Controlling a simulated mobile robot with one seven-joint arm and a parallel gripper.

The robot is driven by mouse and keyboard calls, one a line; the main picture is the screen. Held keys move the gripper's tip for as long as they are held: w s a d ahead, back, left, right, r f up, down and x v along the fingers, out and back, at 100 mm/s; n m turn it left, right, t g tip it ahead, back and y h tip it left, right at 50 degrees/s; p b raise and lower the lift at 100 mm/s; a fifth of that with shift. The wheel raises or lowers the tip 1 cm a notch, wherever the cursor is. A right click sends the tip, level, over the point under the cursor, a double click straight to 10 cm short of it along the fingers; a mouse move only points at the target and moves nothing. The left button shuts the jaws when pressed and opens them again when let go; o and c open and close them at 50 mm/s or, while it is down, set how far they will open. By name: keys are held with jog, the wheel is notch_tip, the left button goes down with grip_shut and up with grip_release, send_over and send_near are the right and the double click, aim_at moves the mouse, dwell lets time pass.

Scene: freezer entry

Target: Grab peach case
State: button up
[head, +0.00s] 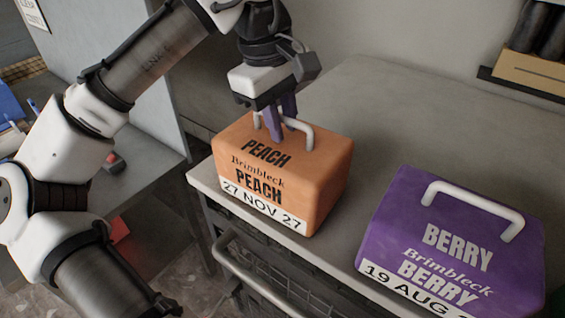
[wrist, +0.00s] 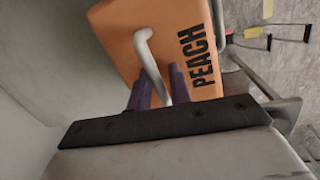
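The peach case (head: 283,173) is an orange box with rounded edges and a pale handle on top. It stands upright near the front left corner of the grey counter, labelled PEACH and 27 NOV 27. My gripper (head: 279,127) points down over its top, with purple fingers at the handle. In the wrist view, the handle (wrist: 149,60) of the peach case (wrist: 118,38) passes between the two fingers of my gripper (wrist: 160,88). The fingers stand apart with a small gap visible beside the handle, so they look open around it. The fingertips are partly hidden.
A purple berry case (head: 450,245) with a pale handle stands on the counter (head: 400,110) to the right, apart from the peach case. A wall shelf (head: 530,75) is at the upper right. A lower desk (head: 150,170) lies at the left. The counter behind is clear.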

jog(key=shift+f, duration=0.1)
jog(key=shift+c, duration=0.3)
grip_shut()
dwell(1.1)
